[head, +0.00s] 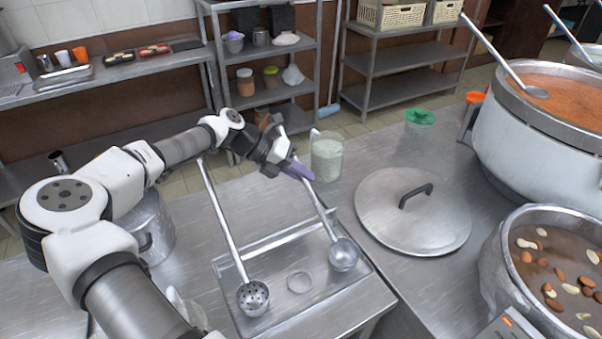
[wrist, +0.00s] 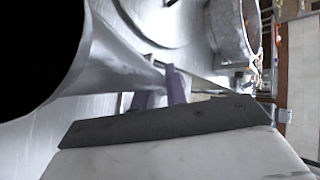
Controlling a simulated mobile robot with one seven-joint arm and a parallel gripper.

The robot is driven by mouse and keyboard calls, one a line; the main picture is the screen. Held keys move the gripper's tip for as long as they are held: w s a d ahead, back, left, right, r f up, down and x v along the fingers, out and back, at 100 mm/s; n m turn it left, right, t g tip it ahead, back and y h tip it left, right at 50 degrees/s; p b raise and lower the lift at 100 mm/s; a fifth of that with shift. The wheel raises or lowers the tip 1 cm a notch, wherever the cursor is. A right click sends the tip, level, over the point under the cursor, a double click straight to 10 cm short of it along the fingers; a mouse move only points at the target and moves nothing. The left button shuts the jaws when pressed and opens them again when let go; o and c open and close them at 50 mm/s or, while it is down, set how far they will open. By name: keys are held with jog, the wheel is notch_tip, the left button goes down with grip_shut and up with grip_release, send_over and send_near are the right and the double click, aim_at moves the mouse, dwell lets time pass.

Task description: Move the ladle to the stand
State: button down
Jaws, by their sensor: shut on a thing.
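My gripper (head: 299,171), with purple fingers, is shut on the upper handle of a steel ladle. The ladle (head: 343,254) slants down to the right, its round bowl over the right side of a shallow steel tray-like stand (head: 312,318). I cannot tell whether the bowl touches it. A perforated ladle (head: 253,297) lies at the stand's left, its long handle leaning up and back. A small round dish or ring (head: 299,282) sits between the two bowls. In the wrist view, the purple fingers (wrist: 165,92) show mid-frame; a large dark and silver shape fills the left.
A flat lid (head: 412,215) with a black handle lies right of the stand. A glass jar (head: 326,158) stands behind the ladle. A steel pot (head: 148,228) is left, beside my arm.

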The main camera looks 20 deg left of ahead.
jog(key=shift+f, duration=0.15)
jog(key=c, duration=1.3)
grip_release()
jog(key=shift+c, duration=0.2)
jog(key=shift+a, duration=0.1)
jog(key=b+v, duration=0.4)
jog(key=v, duration=0.9)
jog(key=shift+s+a+r, duration=0.15)
jog(key=shift+a+r, duration=0.1)
jog(key=shift+a, duration=0.05)
jog(key=shift+f, duration=0.1)
